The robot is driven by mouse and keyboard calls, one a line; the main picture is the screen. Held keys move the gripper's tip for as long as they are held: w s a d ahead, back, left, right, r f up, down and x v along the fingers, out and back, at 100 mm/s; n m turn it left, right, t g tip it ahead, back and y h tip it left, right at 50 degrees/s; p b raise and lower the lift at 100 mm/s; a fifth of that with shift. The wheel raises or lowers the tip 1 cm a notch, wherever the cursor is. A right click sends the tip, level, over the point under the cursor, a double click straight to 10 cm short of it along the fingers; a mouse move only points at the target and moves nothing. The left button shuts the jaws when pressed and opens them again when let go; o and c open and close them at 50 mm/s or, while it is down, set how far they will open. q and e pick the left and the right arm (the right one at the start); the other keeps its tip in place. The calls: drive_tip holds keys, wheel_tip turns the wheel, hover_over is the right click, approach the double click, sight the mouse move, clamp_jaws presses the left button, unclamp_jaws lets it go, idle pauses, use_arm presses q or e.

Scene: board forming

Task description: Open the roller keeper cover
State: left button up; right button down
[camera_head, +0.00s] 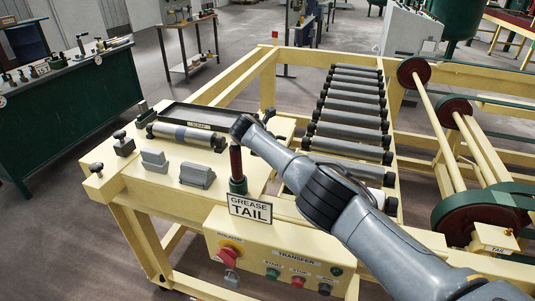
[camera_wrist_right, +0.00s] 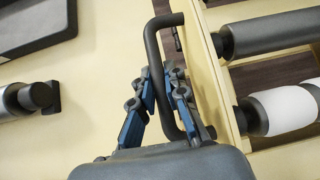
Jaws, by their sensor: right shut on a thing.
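A black loop-shaped handle (camera_wrist_right: 152,70) stands out beside a cream panel (camera_wrist_right: 218,85) in the right wrist view. I take this panel with its handle to be the roller keeper cover, but no label shows on it. My right gripper (camera_wrist_right: 168,75), with blue fingers, is shut on the handle's long bar. In the head view my right arm reaches in from the lower right, and its wrist hides most of the handle area. Whether the cover has lifted or swung, I cannot tell. My left gripper is not in view.
Grey rollers (camera_head: 350,105) lie in a row behind the wrist. A black tray (camera_head: 185,112), a loose roller (camera_head: 187,136) and grey blocks (camera_head: 197,173) are on the cream table. A grease bottle (camera_head: 237,168) and a control box (camera_head: 275,262) stand close to my arm.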

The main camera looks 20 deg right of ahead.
drive_tip(key=shift+w+a+f, duration=0.1)
drive_tip(key=shift+a, duration=0.15)
idle(0.3)
drive_tip(key=c, duration=1.3)
unclamp_jaws()
drive_tip(key=shift+f, duration=0.1)
drive_tip(key=shift+c, duration=0.2)
drive_tip(key=shift+d+r, duration=0.1)
drive_tip(key=shift+r, duration=0.15)
wheel_tip(320, 180, up, 10)
drive_tip(key=shift+f, duration=0.2)
